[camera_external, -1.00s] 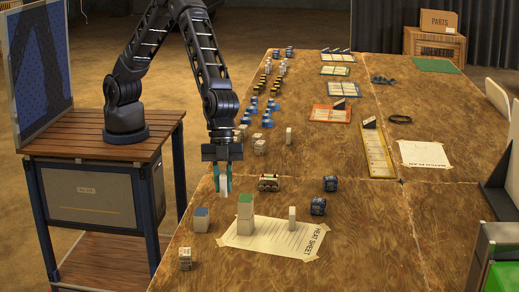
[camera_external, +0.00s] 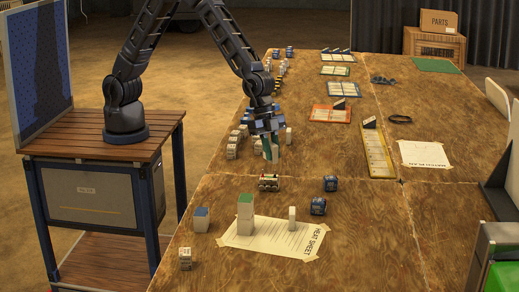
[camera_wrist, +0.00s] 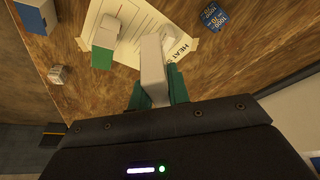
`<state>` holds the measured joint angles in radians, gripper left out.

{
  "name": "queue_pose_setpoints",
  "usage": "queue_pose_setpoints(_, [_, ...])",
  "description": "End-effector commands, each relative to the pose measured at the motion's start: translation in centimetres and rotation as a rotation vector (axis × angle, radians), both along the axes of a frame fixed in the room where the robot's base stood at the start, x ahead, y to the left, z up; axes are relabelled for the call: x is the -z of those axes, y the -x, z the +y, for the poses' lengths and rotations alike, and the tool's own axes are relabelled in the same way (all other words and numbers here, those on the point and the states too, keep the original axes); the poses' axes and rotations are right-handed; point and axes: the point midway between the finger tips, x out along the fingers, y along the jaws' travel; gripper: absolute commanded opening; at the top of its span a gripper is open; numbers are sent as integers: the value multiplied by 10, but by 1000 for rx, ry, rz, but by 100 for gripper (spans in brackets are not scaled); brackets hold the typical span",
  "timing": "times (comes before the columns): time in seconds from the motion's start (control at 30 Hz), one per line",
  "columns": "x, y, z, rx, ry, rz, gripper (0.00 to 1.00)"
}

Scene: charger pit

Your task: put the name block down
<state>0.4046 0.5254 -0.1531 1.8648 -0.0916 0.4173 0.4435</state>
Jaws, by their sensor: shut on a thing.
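My gripper (camera_external: 270,152) has teal fingers and is shut on a plain white block, the name block (camera_wrist: 153,62). In the wrist view the block sticks out beyond the fingers; no lettering is readable on it.
A blue-topped block (camera_external: 201,219) and a small printed block (camera_external: 185,258) stand near the left table edge. Two blue printed blocks (camera_external: 318,206) (camera_external: 330,183) lie right of the car. Pale blocks (camera_external: 233,150) stand left of my gripper.

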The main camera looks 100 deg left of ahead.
Motion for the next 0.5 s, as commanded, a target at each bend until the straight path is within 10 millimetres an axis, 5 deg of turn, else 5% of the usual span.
queue_pose_setpoints(0.23, [-2,-16,111,-213,-4,-4,0])
queue_pose_setpoints(0.5, [-5,-13,229,-452,0,-9,0])
